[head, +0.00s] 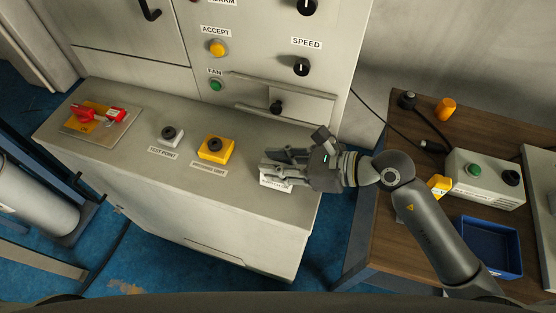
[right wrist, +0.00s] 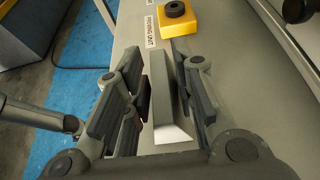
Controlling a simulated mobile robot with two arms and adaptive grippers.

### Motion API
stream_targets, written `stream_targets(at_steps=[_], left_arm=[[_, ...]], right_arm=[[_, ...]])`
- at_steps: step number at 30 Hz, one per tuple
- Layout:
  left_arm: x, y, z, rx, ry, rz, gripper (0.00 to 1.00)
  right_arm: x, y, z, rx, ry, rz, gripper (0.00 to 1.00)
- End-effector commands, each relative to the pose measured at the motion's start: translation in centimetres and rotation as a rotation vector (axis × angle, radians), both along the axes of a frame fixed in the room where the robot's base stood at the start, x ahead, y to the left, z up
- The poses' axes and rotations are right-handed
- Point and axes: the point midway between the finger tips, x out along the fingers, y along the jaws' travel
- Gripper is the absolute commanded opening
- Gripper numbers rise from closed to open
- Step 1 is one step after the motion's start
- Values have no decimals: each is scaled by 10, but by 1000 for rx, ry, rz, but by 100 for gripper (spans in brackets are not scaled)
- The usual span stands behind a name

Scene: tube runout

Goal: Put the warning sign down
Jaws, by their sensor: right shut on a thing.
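The warning sign (head: 275,183) is a small pale piece with dark lettering in the head view, its text too small to read. It is at the right end of the grey console's ledge (head: 225,197). My right gripper (head: 275,165) is shut on it from the right. In the right wrist view the sign (right wrist: 168,95) is a grey, ridged piece with a pale end face, between the two fingers (right wrist: 165,100). I cannot tell whether it touches the ledge. My left gripper is not in view.
Left of the sign, the ledge has a yellow box with a black button (head: 215,149), a test point button (head: 171,135) and a plate with red parts (head: 100,120). On the right, a wooden table holds a control box (head: 483,179) and a blue tray (head: 490,247).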

Motion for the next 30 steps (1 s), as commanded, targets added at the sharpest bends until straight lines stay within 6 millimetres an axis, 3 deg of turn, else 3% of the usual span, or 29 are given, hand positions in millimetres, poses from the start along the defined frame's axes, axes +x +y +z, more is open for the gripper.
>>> stream_targets(at_steps=[8, 9, 14, 30], left_arm=[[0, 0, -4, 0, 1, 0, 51], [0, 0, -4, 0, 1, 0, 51], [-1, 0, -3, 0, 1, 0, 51], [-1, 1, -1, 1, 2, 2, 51]], right_arm=[[0, 0, -3, 1, -2, -1, 1], [0, 0, -3, 1, -1, 0, 26], [0, 0, -2, 0, -1, 0, 46], [0, -3, 1, -2, -2, 0, 46]])
